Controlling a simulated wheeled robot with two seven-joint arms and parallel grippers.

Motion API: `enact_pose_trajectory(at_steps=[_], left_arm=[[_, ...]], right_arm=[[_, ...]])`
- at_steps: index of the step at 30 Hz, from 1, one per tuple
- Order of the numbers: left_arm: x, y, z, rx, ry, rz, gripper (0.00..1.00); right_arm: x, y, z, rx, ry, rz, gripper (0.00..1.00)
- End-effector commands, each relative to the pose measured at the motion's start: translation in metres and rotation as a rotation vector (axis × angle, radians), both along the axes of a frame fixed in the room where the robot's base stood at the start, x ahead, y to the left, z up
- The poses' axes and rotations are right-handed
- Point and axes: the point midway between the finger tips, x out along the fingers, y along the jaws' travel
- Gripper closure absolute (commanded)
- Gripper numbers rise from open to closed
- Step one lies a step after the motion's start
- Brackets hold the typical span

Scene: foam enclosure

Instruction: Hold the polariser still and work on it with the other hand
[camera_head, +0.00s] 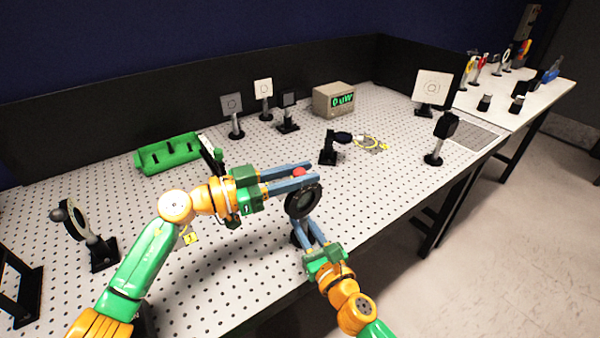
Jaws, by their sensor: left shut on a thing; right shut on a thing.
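The polariser (303,201) is a dark round ring mount standing upright near the table's front edge. A red knob (299,172) shows just above its ring. My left gripper (312,173) reaches in from the left, its two blue fingers shut on the red knob. My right gripper (308,228) comes up from the front, its fingers shut around the polariser's lower part, just below the ring. The post and most of the black base are hidden behind the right fingers.
A black post mount (328,150) stands behind the polariser, near a yellow cable coil (370,143). A green rack (168,154), a meter (334,99) and several mounted plates stand farther back. A ring mount (76,221) is at left.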

Motion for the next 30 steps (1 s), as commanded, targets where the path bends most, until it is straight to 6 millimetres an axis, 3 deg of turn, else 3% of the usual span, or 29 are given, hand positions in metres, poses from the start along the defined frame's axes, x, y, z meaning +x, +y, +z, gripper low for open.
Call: enact_pose_trajectory(at_steps=[25,30], left_arm=[[0.0000,0.0002,0.0000,-0.001,0.000,0.000,1.00],[-0.0041,0.0038,-0.0020,-0.065,-0.050,-0.003,1.00]], right_arm=[[0.0002,-0.0007,-0.0005,0.000,0.001,-0.002,1.00],[0.0002,-0.0007,-0.0005,0.000,0.001,-0.002,1.00]])
